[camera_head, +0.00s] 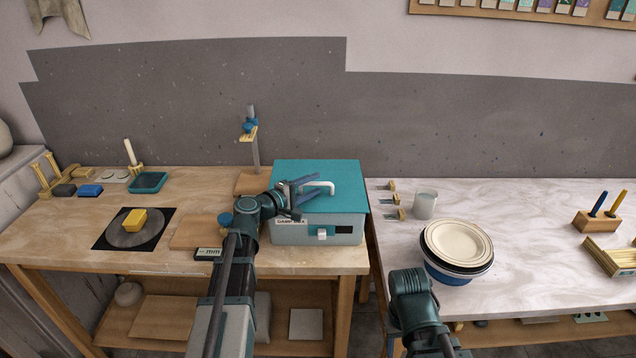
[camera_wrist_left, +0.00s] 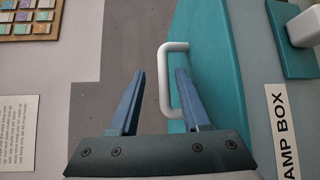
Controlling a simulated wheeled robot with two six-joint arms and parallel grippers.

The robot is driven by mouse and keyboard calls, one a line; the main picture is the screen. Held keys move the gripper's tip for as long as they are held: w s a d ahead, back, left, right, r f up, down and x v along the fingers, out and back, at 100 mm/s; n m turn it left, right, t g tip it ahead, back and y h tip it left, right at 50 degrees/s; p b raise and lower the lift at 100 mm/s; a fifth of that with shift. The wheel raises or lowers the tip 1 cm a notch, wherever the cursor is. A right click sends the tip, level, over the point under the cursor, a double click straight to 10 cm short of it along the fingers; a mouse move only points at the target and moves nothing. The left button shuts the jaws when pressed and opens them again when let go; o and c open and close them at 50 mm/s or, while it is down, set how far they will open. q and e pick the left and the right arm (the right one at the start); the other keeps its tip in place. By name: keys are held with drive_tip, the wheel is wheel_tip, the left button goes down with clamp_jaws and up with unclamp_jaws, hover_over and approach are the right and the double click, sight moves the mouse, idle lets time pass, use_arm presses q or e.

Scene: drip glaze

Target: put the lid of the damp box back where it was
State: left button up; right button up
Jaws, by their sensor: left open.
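The damp box (camera_head: 280,235) is a pale grey box at the back middle, with a latch and a label on its front. Its teal lid (camera_head: 345,172) lies on top and appears to cover it. The lid has a white bar handle (camera_head: 327,184), which also shows in the left wrist view (camera_wrist_left: 164,85). My left gripper (camera_head: 309,187) is open at the handle. In the left wrist view its blue fingers (camera_wrist_left: 160,72) stand on either side of the handle's bar, with a gap on the left. My right arm shows at the lower middle, but its gripper is not visible.
A stand with a blue clamp (camera_head: 250,128) rises behind the box's left side. A stack of plates in a blue bowl (camera_head: 446,274) and a grey cup (camera_head: 424,205) stand to the right. A yellow block (camera_head: 134,220) sits on a wheel at left.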

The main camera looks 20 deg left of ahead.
use_arm(q)
drive_tip(key=p+v, duration=0.1)
drive_tip(key=v, duration=0.8)
drive_tip(key=shift+s, duration=0.25)
drive_tip(key=s+d+f+m+g, duration=0.4)
drive_tip(key=d+f+m+g, duration=0.15)
drive_tip(key=d, duration=0.45)
drive_tip(key=s+d+f+m+g, duration=0.4)
drive_tip(key=d+f, duration=0.3)
drive_tip(key=d, duration=0.3)
drive_tip(key=s+d+f+m+g+y, duration=0.1)
drive_tip(key=s+f+m+g+y, duration=0.1)
drive_tip(key=s, duration=0.4)
drive_tip(key=s+d+f+m+g+y, duration=0.1)
drive_tip(key=s+f+m+g+y, duration=0.2)
drive_tip(key=s+m+y, duration=0.3)
drive_tip(key=shift+s+f+g+y, duration=0.35)
drive_tip(key=shift+s+f+y, duration=0.15)
drive_tip(key=shift+s+f, duration=0.3)
drive_tip(key=shift+d+m, duration=0.1)
drive_tip(key=shift+m, duration=0.15)
